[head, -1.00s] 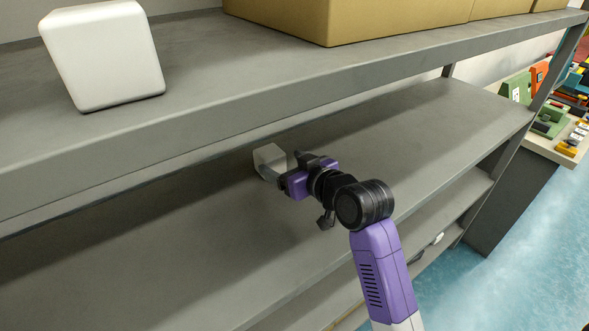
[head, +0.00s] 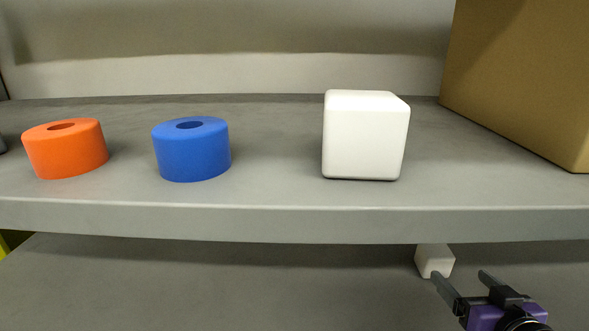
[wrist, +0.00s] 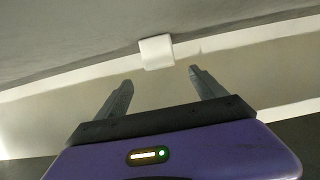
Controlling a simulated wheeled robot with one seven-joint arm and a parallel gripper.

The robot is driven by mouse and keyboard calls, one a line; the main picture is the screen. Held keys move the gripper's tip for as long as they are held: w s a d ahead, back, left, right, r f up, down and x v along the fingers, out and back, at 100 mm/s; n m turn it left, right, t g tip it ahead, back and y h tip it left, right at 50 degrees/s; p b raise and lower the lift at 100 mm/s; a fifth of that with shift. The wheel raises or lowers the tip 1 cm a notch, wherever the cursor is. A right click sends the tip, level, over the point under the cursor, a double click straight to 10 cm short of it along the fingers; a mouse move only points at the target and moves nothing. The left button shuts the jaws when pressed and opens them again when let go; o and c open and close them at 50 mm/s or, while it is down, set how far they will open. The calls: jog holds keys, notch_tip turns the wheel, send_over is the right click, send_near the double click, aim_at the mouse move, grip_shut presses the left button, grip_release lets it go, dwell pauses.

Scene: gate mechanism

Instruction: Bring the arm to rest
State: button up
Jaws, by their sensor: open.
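My gripper (head: 462,284) is at the lower right of the head view, in the space under the upper shelf. Its two fingers are apart and hold nothing. In the wrist view my gripper (wrist: 157,86) also shows open, with an empty gap between the fingers. A small white block (head: 434,260) is just past the fingertips on the lower shelf. It also shows in the wrist view (wrist: 156,51), beyond the gap between the fingers. I cannot tell whether a finger touches it. Most of my arm is outside the head view.
The upper shelf (head: 280,222) runs above my gripper. On it stand an orange ring (head: 65,152), a blue ring (head: 191,155), a large white cube (head: 364,140) and a brown box (head: 525,80). The lower shelf (head: 200,290) is bare to the left of the small block.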

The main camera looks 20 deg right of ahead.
notch_tip(320, 180, up, 5)
jog(key=s+d+m+t+h, duration=0.1)
jog(key=d+m+t+h, duration=0.1)
jog(key=h, duration=0.1)
jog(key=shift+n+t+y, duration=0.6)
jog(key=shift+t+y, duration=0.2)
jog(key=shift+t, duration=0.1)
jog(key=s+a+f, duration=0.2)
jog(key=s+a, duration=0.2)
jog(key=a, duration=0.1)
jog(key=s+a+f, duration=0.3)
jog(key=s+a, duration=0.1)
jog(key=s, duration=0.1)
jog(key=s+a+f, duration=0.3)
jog(key=s+a, duration=0.1)
jog(key=a, duration=0.1)
jog(key=shift+s+a, duration=0.25)
jog(key=shift+a, duration=0.1)
jog(key=s+a+f+n+g+y, duration=0.1)
jog(key=s+a+f+n+y, duration=0.1)
jog(key=s, duration=0.5)
jog(key=s+a+f+n+g+y, duration=0.2)
jog(key=s+a+f+y, duration=0.1)
jog(key=s+a, duration=0.4)
jog(key=shift+s+f, duration=0.4)
jog(key=shift+f, duration=0.3)
